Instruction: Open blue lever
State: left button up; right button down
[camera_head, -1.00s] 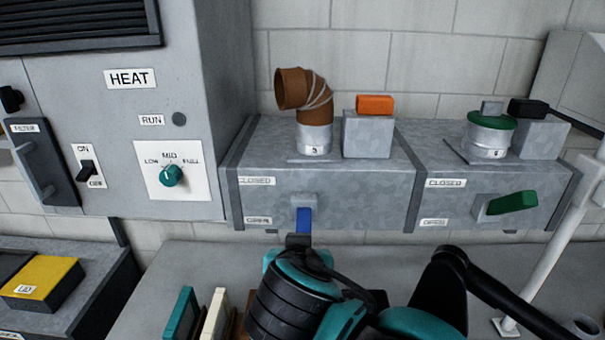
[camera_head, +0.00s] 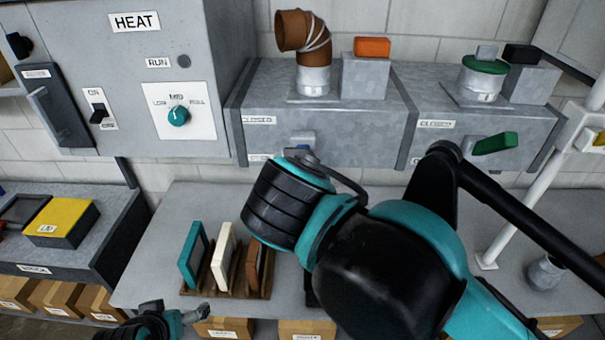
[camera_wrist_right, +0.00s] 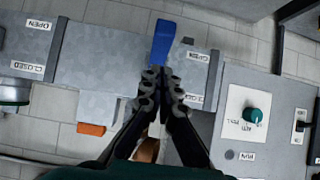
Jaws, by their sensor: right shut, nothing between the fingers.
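The blue lever (camera_wrist_right: 162,42) is on the front of the left metal duct box (camera_head: 330,110). In the right wrist view it points to the top of the picture, past my fingertips. In the head view, my right arm hides most of it; its grey mount (camera_head: 302,138) shows. My right gripper (camera_wrist_right: 163,76) is shut and empty, its tips at the lever's near end; I cannot tell whether they touch. In the head view, my right wrist largely covers this gripper. My left gripper (camera_head: 175,312) is low at the left, away from the lever, its fingertips apart and empty.
A brown elbow pipe (camera_head: 304,35) and an orange block (camera_head: 372,47) top the duct. A green lever (camera_head: 495,143) is on the right duct box. A rack (camera_head: 225,285) of upright panels stands on the bench below. A white post (camera_head: 520,200) rises at right.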

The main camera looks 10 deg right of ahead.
pick_arm(q)
jog(key=shift+w+d+f, duration=0.1)
jog(key=shift+w+f, duration=0.1)
jog(key=shift+w, duration=0.25)
pick_arm(e)
jog(key=v, duration=0.8)
jog(key=shift+s+f, duration=0.25)
pick_arm(q)
jog(key=shift+s, duration=0.15)
pick_arm(e)
jog(key=shift+s+a, duration=0.1)
jog(key=shift+s, duration=0.05)
pick_arm(q)
notch_tip(320, 180, down, 21)
jog(key=b, duration=2.1)
pick_arm(e)
jog(key=d+f+n+g+y, duration=0.1)
jog(key=d+f, duration=0.2)
jog(key=f, duration=1.4)
jog(key=w+d+f+n+g+y, duration=0.1)
jog(key=d+f, duration=0.2)
jog(key=f, duration=1.5)
jog(key=d+f+n+g+y, duration=0.1)
jog(key=d+f, duration=0.2)
jog(key=f, duration=1.5)
jog(key=shift+w+d+g, duration=0.25)
jog(key=shift+w+g, duration=0.05)
jog(key=shift+w, duration=0.05)
pick_arm(q)
jog(key=shift+f, duration=0.1)
